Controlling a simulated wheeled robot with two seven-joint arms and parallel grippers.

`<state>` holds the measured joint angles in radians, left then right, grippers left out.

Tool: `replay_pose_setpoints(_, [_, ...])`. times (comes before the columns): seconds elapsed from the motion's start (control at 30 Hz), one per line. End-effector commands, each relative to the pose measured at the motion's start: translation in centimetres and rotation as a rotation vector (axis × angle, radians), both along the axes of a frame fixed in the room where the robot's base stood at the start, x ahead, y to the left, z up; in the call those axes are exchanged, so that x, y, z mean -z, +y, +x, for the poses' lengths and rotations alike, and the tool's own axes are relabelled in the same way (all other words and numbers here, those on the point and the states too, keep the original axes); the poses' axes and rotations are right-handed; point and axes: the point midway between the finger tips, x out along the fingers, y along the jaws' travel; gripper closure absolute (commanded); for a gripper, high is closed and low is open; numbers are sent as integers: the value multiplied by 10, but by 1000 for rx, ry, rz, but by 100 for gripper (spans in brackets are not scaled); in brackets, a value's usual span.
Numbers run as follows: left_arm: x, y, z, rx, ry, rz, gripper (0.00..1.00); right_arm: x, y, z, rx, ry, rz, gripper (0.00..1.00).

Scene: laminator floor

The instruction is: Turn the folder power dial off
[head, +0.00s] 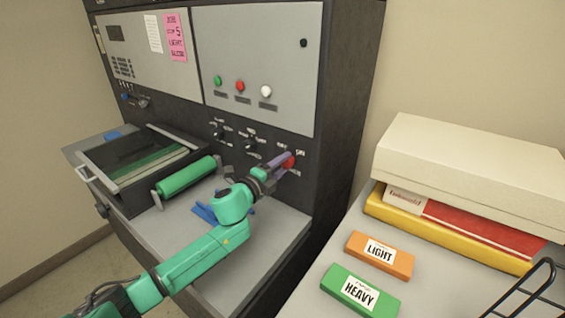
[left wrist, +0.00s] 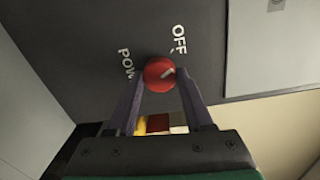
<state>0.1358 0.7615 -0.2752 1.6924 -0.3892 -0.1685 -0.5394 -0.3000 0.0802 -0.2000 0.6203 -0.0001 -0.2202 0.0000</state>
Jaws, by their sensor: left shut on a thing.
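The folder power dial is a round red knob (head: 289,162) on the dark front panel, at the right end of the row of dials. In the left wrist view the red dial (left wrist: 159,73) shows a pale pointer mark, with the word OFF beside it and part of a POW label. My left gripper (head: 284,162) reaches the panel, its two purple-grey fingers (left wrist: 158,82) on either side of the dial and shut on it. The fingers hide part of the dial and its labels in the head view. My right gripper is in neither view.
Two black dials (head: 250,144) sit left of the red one. Green, red and white buttons (head: 240,87) are above. A green roller (head: 186,177) and a tray (head: 75,152) are at left. A side table holds an orange LIGHT block (head: 364,262) and a green HEAVY block (head: 343,299).

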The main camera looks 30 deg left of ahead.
Motion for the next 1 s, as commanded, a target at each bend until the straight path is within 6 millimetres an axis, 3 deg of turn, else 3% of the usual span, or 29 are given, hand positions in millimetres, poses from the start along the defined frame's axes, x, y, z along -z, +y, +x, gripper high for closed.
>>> replay_pose_setpoints(0.4, [-1, 1, 0, -1, 35, -247, 100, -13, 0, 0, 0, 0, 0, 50])
replay_pose_setpoints(1.0, [0, 1, 0, 0, 43, -300, 100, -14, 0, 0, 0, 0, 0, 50])
